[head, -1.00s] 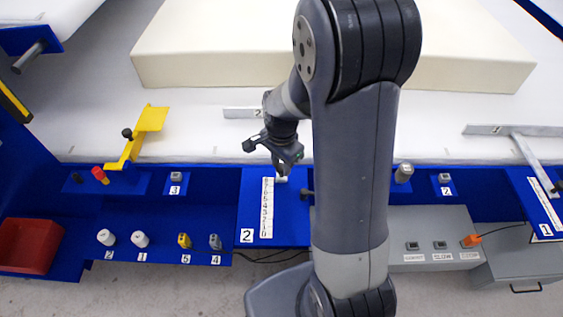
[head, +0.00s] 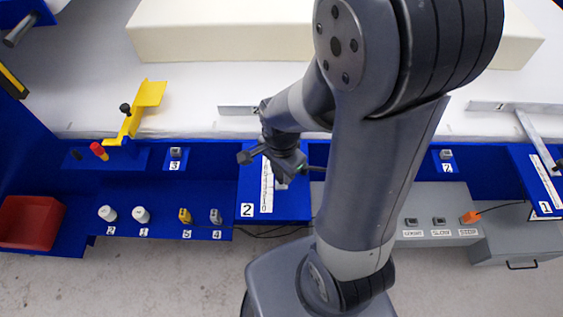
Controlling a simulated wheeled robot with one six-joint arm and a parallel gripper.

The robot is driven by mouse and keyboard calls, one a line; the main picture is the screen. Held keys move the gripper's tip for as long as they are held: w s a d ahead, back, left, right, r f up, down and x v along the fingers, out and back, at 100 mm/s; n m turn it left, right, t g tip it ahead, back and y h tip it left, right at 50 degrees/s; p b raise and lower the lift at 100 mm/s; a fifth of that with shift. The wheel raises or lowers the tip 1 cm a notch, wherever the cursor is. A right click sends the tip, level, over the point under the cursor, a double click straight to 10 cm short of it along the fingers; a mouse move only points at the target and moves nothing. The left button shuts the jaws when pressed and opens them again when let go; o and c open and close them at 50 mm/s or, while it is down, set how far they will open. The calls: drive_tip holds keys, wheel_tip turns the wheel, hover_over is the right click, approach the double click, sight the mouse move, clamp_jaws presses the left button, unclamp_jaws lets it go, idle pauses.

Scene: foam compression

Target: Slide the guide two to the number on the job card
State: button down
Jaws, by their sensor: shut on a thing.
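Guide two is a grey bar marked 2 (head: 236,110) lying on the white bed near its front edge, partly hidden by my arm. Its white scale strip (head: 266,200) sits on the blue plate marked 2, with its upper part covered by my gripper. My gripper (head: 281,180) points down just right of the scale and is shut on guide two's slide part, of which only a small pale piece shows beneath the fingers. The scale numbers are too small to read. I cannot make out a job card.
A large cream foam block (head: 220,38) lies behind the guide. A yellow bracket (head: 138,110) stands left, and guide one's grey bar (head: 510,107) lies right. A red bin (head: 32,222), small knobs (head: 140,214) and a grey button box (head: 440,205) line the front.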

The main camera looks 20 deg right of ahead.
drive_tip(key=c, duration=1.1)
unclamp_jaws()
wheel_tip(320, 180, up, 11)
drive_tip(key=p, duration=0.1)
drive_tip(key=shift+f, duration=0.15)
drive_tip(key=f, duration=0.7)
drive_tip(key=f+b, duration=0.1)
drive_tip(key=f, duration=0.2)
drive_tip(key=shift+w+d+f, duration=0.1)
drive_tip(key=shift+w+f, duration=0.25)
drive_tip(key=shift+w, duration=0.05)
drive_tip(key=shift+w+d, duration=0.1)
drive_tip(key=shift+w, duration=0.3)
